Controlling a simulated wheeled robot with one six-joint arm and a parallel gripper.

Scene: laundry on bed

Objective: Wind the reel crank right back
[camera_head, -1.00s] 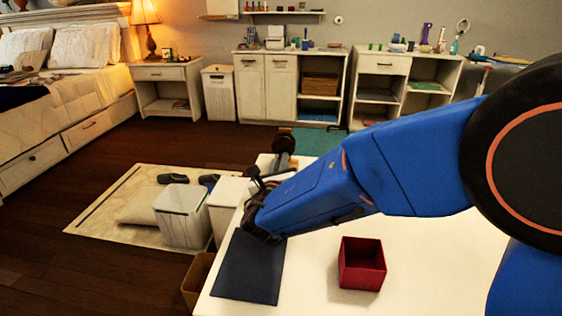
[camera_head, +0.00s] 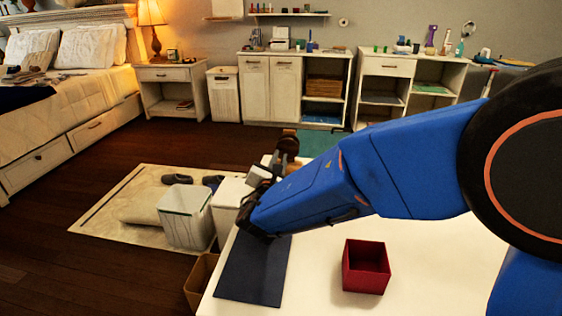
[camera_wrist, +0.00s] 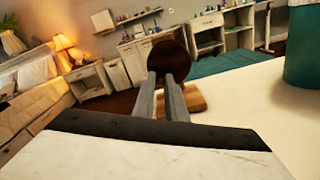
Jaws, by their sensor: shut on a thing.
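The reel (camera_head: 287,147) stands at the far left end of the white table, with a dark brown round end and a wooden base. In the wrist view its dark disc (camera_wrist: 170,58) is straight ahead, just beyond my fingertips, and part of the wooden base (camera_wrist: 194,99) shows to the right. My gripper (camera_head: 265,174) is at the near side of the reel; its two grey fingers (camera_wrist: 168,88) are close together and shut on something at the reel. The crank handle is not clearly visible; the fingers hide that spot.
A dark blue mat (camera_head: 252,272) lies on the white table (camera_head: 420,255) below my arm. A red open box (camera_head: 366,267) stands right of it. White bins (camera_head: 184,217) stand on the floor left of the table. The table around the red box is clear.

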